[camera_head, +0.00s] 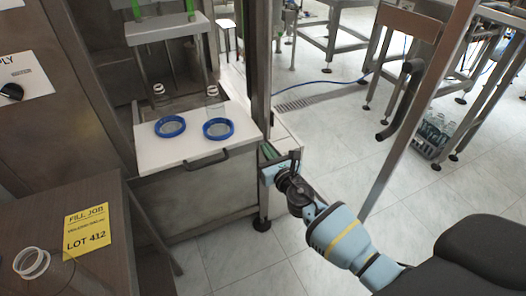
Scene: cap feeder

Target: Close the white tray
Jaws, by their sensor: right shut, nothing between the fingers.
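The white tray (190,152) is pulled out of the steel machine and extends toward me. It has a dark handle (207,160) on its front edge. Two blue rings (218,139) lie on the tray, and clear bottles (213,97) stand behind them. My right gripper (268,160) is shut and empty, just to the right of the tray's front right corner, near the machine's post. Contact with the tray cannot be told. My left gripper is out of view.
A metal post (425,95) with a black handle stands on the right. The tiled floor in front of the machine is clear.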

